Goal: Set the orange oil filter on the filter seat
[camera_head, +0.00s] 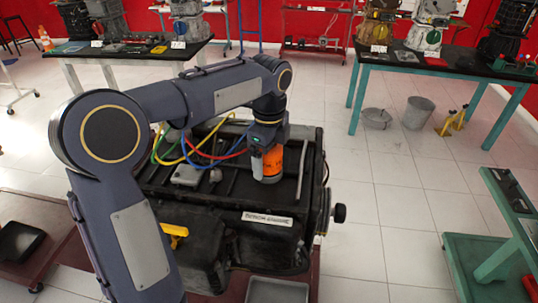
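The orange oil filter (269,165) is upright over the right part of the black engine's top, directly below my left gripper (266,146). My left arm arches in from the left and the gripper points down, closed around the upper part of the filter. The filter seat is not visible; the filter and gripper cover that spot. I cannot tell whether the filter's lower end touches the engine (225,222). My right gripper is out of view.
Red, blue, yellow and green cables hang beside the gripper over the engine. A grey tray (277,291) lies in front of the engine. A green-framed cart (490,250) stands at right. Open tiled floor lies between cart and engine.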

